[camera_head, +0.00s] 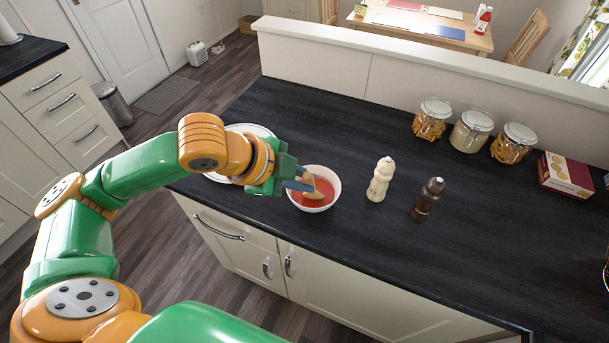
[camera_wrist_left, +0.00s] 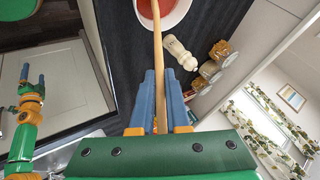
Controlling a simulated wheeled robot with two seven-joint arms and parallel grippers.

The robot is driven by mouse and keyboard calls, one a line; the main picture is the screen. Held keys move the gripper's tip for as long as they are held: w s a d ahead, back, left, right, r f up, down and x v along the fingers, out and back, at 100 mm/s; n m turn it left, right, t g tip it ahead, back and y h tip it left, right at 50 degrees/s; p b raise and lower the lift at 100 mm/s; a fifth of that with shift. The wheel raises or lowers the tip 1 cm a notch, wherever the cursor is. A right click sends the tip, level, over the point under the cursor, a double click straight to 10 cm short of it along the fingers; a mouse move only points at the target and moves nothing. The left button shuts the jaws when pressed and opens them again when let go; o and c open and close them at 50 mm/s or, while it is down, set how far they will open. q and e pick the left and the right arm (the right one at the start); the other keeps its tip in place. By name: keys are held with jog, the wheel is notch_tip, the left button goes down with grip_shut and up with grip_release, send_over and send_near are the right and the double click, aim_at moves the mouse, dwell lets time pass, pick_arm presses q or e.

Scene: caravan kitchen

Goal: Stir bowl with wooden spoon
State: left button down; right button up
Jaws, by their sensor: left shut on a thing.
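The white bowl (camera_head: 335,198) holds red liquid and stands on the dark worktop near its front edge. It also shows at the top of the left wrist view (camera_wrist_left: 184,10). My left gripper (camera_head: 300,184) is at the bowl's left rim, shut on the wooden spoon (camera_head: 312,191). In the left wrist view the spoon handle (camera_wrist_left: 158,55) runs from between the blue fingers (camera_wrist_left: 160,95) to the bowl. The spoon's head is over or in the red liquid; its exact depth is unclear. My right gripper (camera_wrist_left: 33,76) shows at the left of the wrist view, fingers apart, empty, away from the bowl.
A cream mill (camera_head: 380,180) and a dark brown mill (camera_head: 427,199) stand right of the bowl. A white plate (camera_head: 222,178) lies to its left, partly behind my arm. Several glass jars (camera_head: 471,130) and a red box (camera_head: 566,175) stand farther right. The worktop behind the bowl is clear.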

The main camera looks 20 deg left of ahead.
pick_arm(q)
jog(key=r, duration=0.4)
jog(key=shift+w+r, duration=0.15)
jog(key=shift+w, duration=0.15)
notch_tip(320, 180, up, 5)
jog(key=shift+s+r, duration=0.1)
jog(key=shift+a, duration=0.1)
dwell(0.5)
